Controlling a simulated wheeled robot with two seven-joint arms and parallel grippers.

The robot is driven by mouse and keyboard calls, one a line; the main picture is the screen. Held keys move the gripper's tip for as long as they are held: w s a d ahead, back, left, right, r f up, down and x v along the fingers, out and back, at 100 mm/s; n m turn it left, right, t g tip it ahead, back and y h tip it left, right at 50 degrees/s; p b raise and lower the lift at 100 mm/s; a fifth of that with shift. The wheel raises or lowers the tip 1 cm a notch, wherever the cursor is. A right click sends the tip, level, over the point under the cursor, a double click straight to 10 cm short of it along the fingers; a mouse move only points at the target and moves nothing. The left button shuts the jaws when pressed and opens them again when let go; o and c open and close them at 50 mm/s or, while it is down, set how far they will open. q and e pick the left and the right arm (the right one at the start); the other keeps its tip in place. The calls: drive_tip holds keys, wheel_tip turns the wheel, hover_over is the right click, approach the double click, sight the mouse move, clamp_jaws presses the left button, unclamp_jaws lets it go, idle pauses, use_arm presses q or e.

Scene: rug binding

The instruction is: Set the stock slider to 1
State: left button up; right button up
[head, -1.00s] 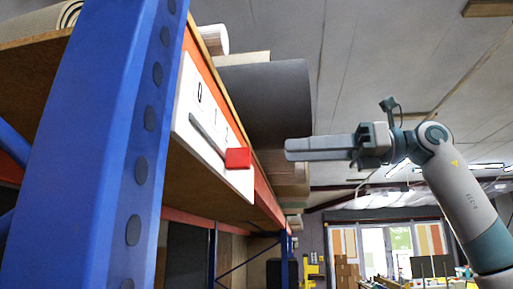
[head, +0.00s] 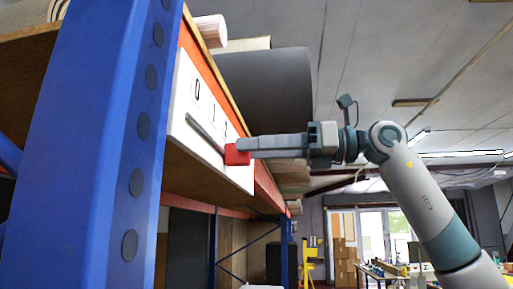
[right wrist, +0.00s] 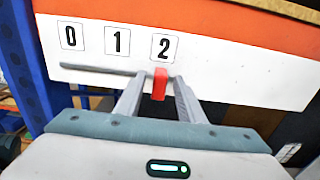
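The stock slider is a white panel (head: 183,95) on the shelf's orange beam, with a dark slot and the labels 0, 1 and 2. Its red knob (head: 237,154) is at the slot's right end; in the right wrist view the knob (right wrist: 160,84) stands below the label 2. My right gripper (head: 256,147) reaches the knob from the right in the head view. In the right wrist view its two fingers (right wrist: 160,88) are apart, one on each side of the knob, with narrow gaps seeming to show beside it. My left gripper is not in view.
A blue rack upright (head: 95,130) stands close on the left. Large rolls, one dark grey (head: 268,95), lie on the shelf above the orange beam (head: 208,70). Open room lies to the right, with boxes (head: 345,258) far back.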

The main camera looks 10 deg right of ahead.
clamp_jaws()
drive_tip(key=s+a+b, duration=0.3)
drive_tip(key=s+b, duration=0.1)
drive_tip(key=s, duration=0.3)
drive_tip(key=shift+s, duration=0.2)
drive_tip(key=shift+o, duration=0.6)
unclamp_jaws()
drive_tip(key=shift+d, duration=0.1)
